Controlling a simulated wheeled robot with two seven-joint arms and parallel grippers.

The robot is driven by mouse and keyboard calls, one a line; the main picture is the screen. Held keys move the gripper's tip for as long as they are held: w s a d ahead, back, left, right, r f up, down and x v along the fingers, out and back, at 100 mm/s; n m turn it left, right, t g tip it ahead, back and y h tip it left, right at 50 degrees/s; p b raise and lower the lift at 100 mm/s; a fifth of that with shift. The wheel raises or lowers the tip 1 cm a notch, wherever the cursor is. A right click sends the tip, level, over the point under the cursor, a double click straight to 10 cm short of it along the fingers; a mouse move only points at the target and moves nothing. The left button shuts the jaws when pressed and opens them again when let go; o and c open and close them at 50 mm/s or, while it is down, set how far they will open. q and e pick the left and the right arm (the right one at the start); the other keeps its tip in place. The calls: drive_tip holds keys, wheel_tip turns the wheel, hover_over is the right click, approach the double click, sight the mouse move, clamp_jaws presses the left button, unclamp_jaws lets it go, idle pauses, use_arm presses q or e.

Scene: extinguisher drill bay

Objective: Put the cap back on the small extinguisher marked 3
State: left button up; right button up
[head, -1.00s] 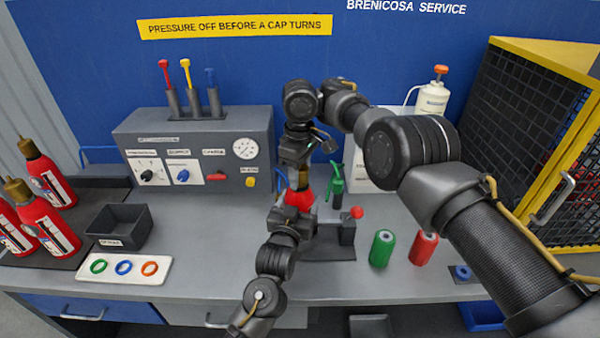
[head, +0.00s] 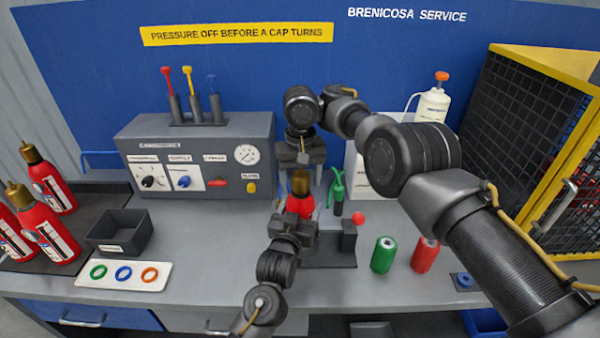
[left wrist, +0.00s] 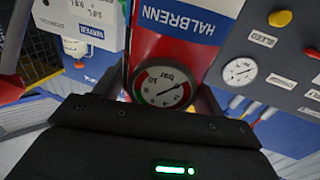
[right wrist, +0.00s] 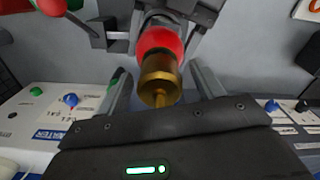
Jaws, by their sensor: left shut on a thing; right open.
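The small red extinguisher (head: 299,206) stands roughly upright at the bench's middle, with a brass cap (head: 299,181) on top. My left gripper (head: 294,219) is shut on its body. The left wrist view shows the body close up with a HALBRENN label (left wrist: 180,20) and a pressure gauge (left wrist: 163,87). No number 3 is readable. My right gripper (head: 300,166) is open just above the cap. In the right wrist view the cap (right wrist: 158,77) lies between the spread fingers, apparently untouched. How fully it is seated cannot be told.
A grey stand with a red knob (head: 358,218) is just right of the extinguisher. Green (head: 383,255) and red (head: 425,255) cylinders stand farther right. A control panel (head: 200,150) is behind left; a dark tray (head: 120,232) and ring board (head: 123,274) lie left.

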use_arm(q)
drive_tip(key=shift+r, duration=0.1)
use_arm(e)
wheel_tip(320, 180, up, 12)
drive_tip(key=shift+f, duration=0.1)
idle(0.4)
use_arm(q)
drive_tip(key=o, duration=1.9)
drive_tip(key=shift+o, duration=0.2)
drive_tip(key=shift+s, duration=0.2)
drive_tip(key=b+v, duration=0.2)
drive_tip(key=v, duration=0.8)
drive_tip(key=shift+s+a, duration=0.15)
drive_tip(key=shift+s, duration=0.1)
use_arm(e)
wheel_tip(320, 180, down, 2)
drive_tip(key=shift+f, duration=0.15)
drive_tip(key=shift+a, duration=0.1)
